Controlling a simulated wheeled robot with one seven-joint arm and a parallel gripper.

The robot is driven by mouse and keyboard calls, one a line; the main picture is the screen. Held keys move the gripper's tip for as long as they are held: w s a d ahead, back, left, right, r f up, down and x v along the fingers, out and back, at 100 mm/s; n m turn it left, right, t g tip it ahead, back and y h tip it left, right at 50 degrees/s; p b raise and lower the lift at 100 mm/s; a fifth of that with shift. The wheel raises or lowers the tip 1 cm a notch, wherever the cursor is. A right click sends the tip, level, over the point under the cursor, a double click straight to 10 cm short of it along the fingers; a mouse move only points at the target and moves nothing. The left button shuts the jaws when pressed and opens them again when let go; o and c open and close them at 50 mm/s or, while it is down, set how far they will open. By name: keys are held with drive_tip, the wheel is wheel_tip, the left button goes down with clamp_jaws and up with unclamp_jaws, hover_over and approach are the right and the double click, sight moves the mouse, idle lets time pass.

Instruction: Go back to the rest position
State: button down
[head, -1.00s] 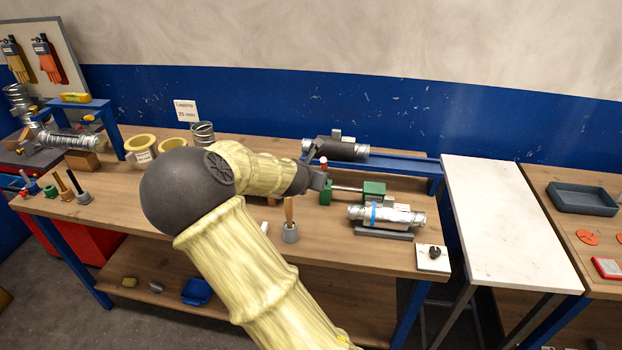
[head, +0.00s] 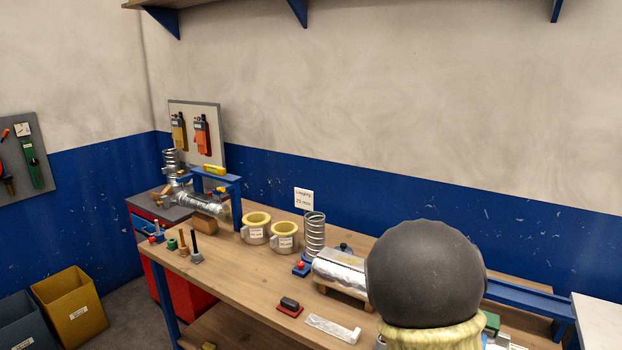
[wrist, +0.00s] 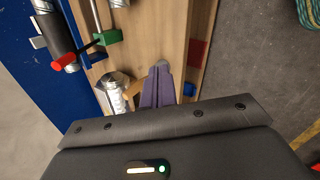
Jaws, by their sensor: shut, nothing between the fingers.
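My gripper (wrist: 158,88) shows in the wrist view as two purplish fingers pressed together, with nothing between them. It is over the wooden workbench (wrist: 200,35), beside a shiny foil-covered duct piece (wrist: 114,90); I cannot tell its exact height. In the head view my arm rises at the lower right and its dark round joint hides part of the bench (head: 225,290). The gripper itself is hidden there.
In the wrist view a green block (wrist: 108,37) and a dark cylinder (wrist: 52,36) lie left of the fingers. In the head view a silver duct (head: 338,268), a wire coil (head: 314,235) and two yellow-rimmed collars stand on the bench. A shelf (head: 230,3) runs above.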

drive_tip(key=s+a+r+m+g+y, duration=0.1)
drive_tip(key=s+a+m, duration=0.3)
drive_tip(key=s+m, duration=0.3)
drive_tip(key=s+a+r+m+g+y, duration=0.1)
drive_tip(key=s+a+m+y, duration=0.1)
drive_tip(key=s+a+m, duration=0.3)
drive_tip(key=s+m, duration=0.1)
drive_tip(key=s, duration=0.3)
drive_tip(key=shift+s+a+r+m+y, duration=0.2)
drive_tip(key=shift+a+r+m+y, duration=0.1)
drive_tip(key=shift+m, duration=0.1)
